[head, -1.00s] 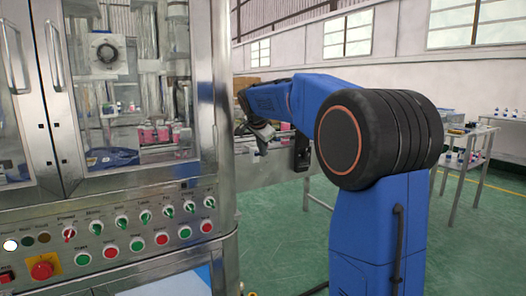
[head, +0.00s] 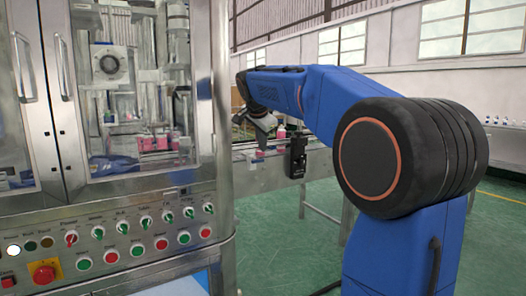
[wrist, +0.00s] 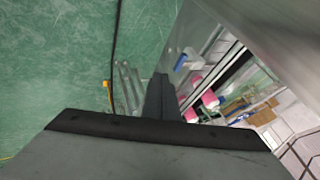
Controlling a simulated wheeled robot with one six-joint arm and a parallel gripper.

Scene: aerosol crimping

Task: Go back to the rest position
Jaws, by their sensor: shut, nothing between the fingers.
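My blue arm reaches away from the camera, and its grey end, with my gripper (head: 262,138), is small beside the right edge of the steel machine, above the conveyor. In the wrist view my gripper (wrist: 158,92) is a dark narrow shape pointing away over the floor and the conveyor's side. The fingers are together, with nothing held. The wide grey body of the gripper fills the bottom of that view and hides what lies below.
The steel crimping machine (head: 218,150) with its button panel (head: 140,240) stands at left. The conveyor (head: 260,175) carries pink-and-white cans (wrist: 210,99). A black box (head: 296,156) is at the conveyor's side. Green floor (wrist: 60,60) lies clear to the left in the wrist view.

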